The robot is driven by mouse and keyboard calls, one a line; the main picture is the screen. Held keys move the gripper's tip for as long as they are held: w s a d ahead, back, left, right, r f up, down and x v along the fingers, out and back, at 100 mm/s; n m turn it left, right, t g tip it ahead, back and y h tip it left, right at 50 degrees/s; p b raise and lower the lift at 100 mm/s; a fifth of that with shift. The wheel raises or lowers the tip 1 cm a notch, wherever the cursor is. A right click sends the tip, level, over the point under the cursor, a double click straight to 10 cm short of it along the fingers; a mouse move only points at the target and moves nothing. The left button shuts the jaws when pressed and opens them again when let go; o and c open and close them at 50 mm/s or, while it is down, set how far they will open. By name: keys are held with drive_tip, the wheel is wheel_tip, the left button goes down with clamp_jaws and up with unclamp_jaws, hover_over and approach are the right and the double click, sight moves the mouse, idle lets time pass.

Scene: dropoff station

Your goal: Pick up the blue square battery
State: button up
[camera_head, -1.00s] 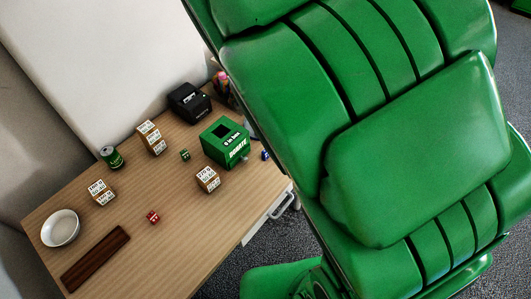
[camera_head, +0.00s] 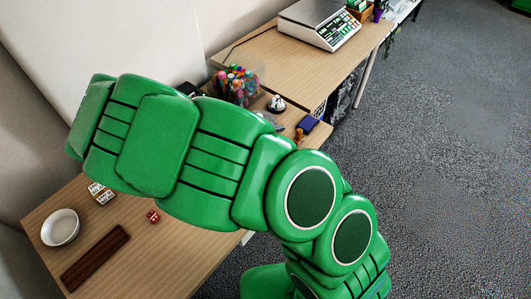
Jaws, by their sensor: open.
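I cannot make out a blue square battery for certain. A small dark blue square object (camera_head: 307,124) lies near the right edge of the wooden table, beside a small brown wooden piece (camera_head: 298,136). My green arm stretches across the picture from the lower right to the upper left and covers much of the near table. My gripper does not show in this view.
A white bowl (camera_head: 60,227), a dark wooden bar (camera_head: 95,258), a red die (camera_head: 153,216) and a white lettered block (camera_head: 101,193) are on the near table (camera_head: 150,265). Behind my arm are a tub of colourful items (camera_head: 236,86) and a scale (camera_head: 320,24).

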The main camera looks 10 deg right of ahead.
drive_tip(key=a+f+n+t, duration=0.1)
drive_tip(key=a+f+n, duration=0.1)
drive_tip(key=a+f+n+t+y, duration=0.1)
drive_tip(key=a+f+n, duration=0.1)
drive_tip(key=a+f, duration=0.1)
drive_tip(key=w+a+f+n+t, duration=0.1)
drive_tip(key=a+f+n, duration=0.1)
drive_tip(key=a+f, duration=0.1)
drive_tip(key=shift+a+f+y, duration=0.1)
drive_tip(key=shift+y, duration=0.2)
drive_tip(key=shift+n, duration=0.3)
drive_tip(key=shift+x, duration=3.95)
drive_tip(key=shift+s, duration=0.15)
drive_tip(key=shift+c, duration=0.2)
clamp_jaws()
